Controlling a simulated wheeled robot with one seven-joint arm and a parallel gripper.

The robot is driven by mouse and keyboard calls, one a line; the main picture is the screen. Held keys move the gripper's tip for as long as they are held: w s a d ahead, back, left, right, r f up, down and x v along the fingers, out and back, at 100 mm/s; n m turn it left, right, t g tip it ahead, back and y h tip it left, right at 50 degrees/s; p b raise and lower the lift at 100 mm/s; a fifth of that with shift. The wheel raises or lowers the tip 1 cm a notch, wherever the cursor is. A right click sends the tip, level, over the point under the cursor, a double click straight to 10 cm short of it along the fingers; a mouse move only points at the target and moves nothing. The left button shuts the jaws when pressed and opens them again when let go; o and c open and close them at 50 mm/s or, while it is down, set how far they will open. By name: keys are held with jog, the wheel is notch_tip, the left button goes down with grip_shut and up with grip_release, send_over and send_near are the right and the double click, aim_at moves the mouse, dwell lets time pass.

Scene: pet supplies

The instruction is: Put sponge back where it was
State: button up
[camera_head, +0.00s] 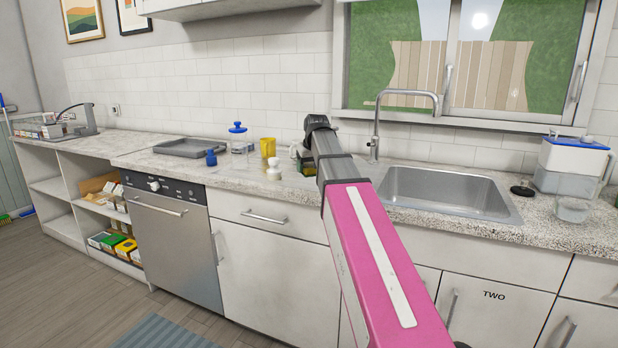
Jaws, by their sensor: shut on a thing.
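My pink arm reaches from the bottom right up to the counter, left of the sink. My gripper (303,152) is small and mostly hidden behind the dark wrist. It is shut on a small dark green and yellowish thing (308,166), which looks like the sponge. Most of that thing is covered by the wrist, and I cannot tell whether it touches the counter. No other sponge is clearly visible.
A yellow cup (268,147), white bottle (273,170), blue-lidded jar (238,138), small blue bottle (211,158) and grey tray (190,147) stand left on the counter (150,160). The sink (445,192) and faucet (375,125) are right. A blue-lidded container (572,163) stands far right.

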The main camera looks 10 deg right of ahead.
aim_at(309, 175)
jog(key=shift+f, duration=2)
jog(key=o, duration=0.9)
jog(key=shift+f, duration=0.1)
jog(key=v, duration=1.2)
